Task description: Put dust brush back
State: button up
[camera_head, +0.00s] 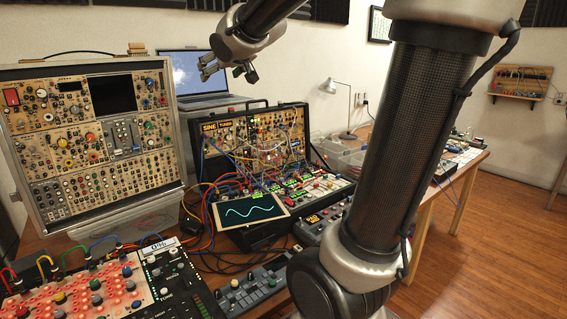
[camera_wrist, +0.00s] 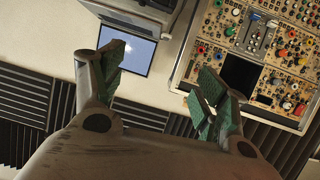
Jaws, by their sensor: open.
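My gripper (camera_head: 230,70) hangs high in the upper middle of the head view, in front of the wall and above the laptop's right side. Its two fingers are apart with nothing between them. In the wrist view the green-padded fingers (camera_wrist: 158,75) are also spread and empty. A small tan object (camera_head: 137,48) lies on top of the big left synth case (camera_head: 50,213); it may be the dust brush, but it is too small to be sure. It is left of my gripper and apart from it. I cannot make out a brush in the wrist view.
A laptop (camera_head: 190,75) stands behind the cases, its screen also in the wrist view (camera_wrist: 130,45). A patched open synth case (camera_head: 255,140) with many cables fills the middle. Boxes and controllers crowd the front. A lamp (camera_head: 343,105) and clear bins (camera_head: 343,157) stand right.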

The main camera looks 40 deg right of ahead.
jog(key=s+f+g, duration=0.3)
jog(key=s+f, duration=0.3)
jog(key=s, duration=0.4)
jog(key=s+f+g, duration=0.3)
jog(key=s+f, duration=0.4)
jog(key=s, duration=0.3)
jog(key=s+f+g, duration=0.3)
jog(key=s+f, duration=0.4)
jog(key=s, duration=0.4)
jog(key=shift+a, duration=0.3)
jog(key=shift+r, duration=0.1)
